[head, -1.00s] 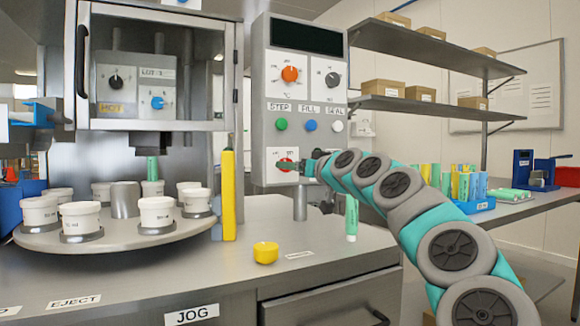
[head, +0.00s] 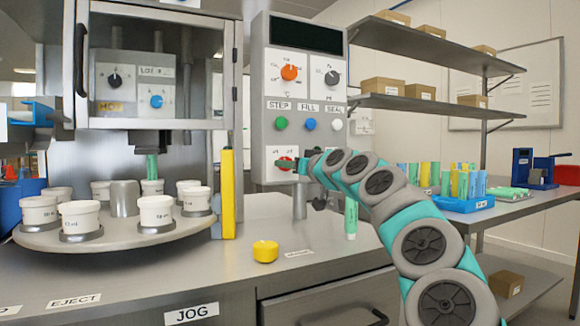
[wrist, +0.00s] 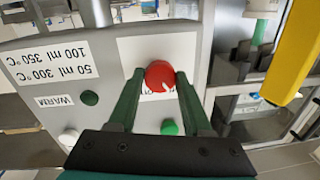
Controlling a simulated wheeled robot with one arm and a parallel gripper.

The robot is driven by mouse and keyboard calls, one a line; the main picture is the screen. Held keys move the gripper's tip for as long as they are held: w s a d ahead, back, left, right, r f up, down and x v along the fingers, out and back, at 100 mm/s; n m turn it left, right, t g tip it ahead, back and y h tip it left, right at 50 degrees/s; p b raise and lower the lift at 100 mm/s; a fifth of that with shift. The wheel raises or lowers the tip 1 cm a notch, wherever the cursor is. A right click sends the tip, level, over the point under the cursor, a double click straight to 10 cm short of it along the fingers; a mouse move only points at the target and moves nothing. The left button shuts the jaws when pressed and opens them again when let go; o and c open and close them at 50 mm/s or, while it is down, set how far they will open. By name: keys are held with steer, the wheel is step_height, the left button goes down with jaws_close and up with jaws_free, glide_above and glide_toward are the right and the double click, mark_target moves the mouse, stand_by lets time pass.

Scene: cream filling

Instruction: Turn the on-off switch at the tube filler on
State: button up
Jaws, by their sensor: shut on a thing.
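The red on-off switch (head: 286,163) is a round knob low on the left of the tube filler's control panel (head: 259,100). In the wrist view the red knob (wrist: 160,76) sits on a white label plate, between the tips of two dark green fingers. My gripper (wrist: 160,80) is shut on it, one finger on each side. In the head view my gripper (head: 291,163) reaches the knob from the right and covers part of it. A small white mark shows on the knob's lower right in the wrist view. The plate's lettering is partly hidden by the knob and fingers.
Above the switch are green (head: 281,124), blue (head: 310,125) and white (head: 337,125) buttons, with orange (head: 289,72) and dark (head: 332,77) dials higher. A yellow post (head: 228,195) stands left of the panel. A turntable (head: 110,243) holds several white jars.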

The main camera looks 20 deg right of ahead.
jaws_close()
steer(key=shift+a+m+t+p, duration=0.1)
steer(key=shift+m+t+p, duration=0.3)
steer(key=shift+m+p, duration=3.95)
steer(key=m+b, duration=0.3)
steer(key=m, duration=0.1)
steer(key=o, duration=0.7)
jaws_free()
